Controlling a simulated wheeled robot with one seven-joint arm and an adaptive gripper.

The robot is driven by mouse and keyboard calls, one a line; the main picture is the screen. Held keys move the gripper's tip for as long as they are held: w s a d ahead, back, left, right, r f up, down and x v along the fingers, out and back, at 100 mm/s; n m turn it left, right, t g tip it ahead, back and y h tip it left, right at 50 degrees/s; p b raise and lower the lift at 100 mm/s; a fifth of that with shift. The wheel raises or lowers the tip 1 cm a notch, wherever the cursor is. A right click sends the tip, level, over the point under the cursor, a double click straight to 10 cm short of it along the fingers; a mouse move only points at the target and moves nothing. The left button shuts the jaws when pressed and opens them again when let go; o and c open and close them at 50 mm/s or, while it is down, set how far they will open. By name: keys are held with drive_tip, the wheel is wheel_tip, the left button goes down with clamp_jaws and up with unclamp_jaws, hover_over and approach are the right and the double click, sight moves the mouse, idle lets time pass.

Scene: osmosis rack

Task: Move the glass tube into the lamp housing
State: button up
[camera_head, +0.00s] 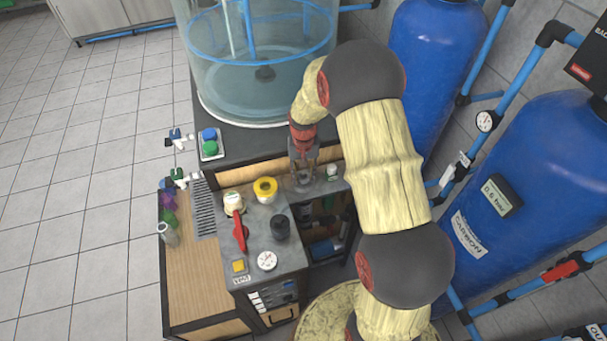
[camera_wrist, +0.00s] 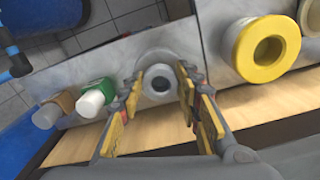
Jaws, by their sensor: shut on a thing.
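My gripper (camera_head: 304,181) points down over the grey worktop, just right of the yellow ring in the head view. In the wrist view its two fingers (camera_wrist: 171,84) stand on either side of a pale, round, clear-looking piece with a dark centre, which I take to be the glass tube (camera_wrist: 159,83), seen nearly end-on. The fingers are shut on it. A pale round collar (camera_wrist: 156,56) shows around and behind it, perhaps the lamp housing. I cannot tell whether the tube's lower end is inside the collar or above it. In the head view the fingers hide most of the tube.
A yellow ring (camera_wrist: 262,49) stands close to the gripper. A small green-labelled bottle (camera_wrist: 97,96) and a brown one (camera_wrist: 55,108) stand on the other side. A red handle (camera_head: 240,231) and black knob (camera_head: 280,227) rise nearby. A large clear tank (camera_head: 262,65) stands behind.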

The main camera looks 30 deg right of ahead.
drive_tip(key=shift+f, duration=0.25)
drive_tip(key=o, duration=0.9)
drive_tip(key=shift+o, duration=1.3)
drive_tip(key=shift+o, duration=0.8)
drive_tip(key=shift+r, duration=0.1)
wheel_tip(320, 180, up, 8)
drive_tip(key=p, duration=0.4)
drive_tip(key=shift+p, duration=0.3)
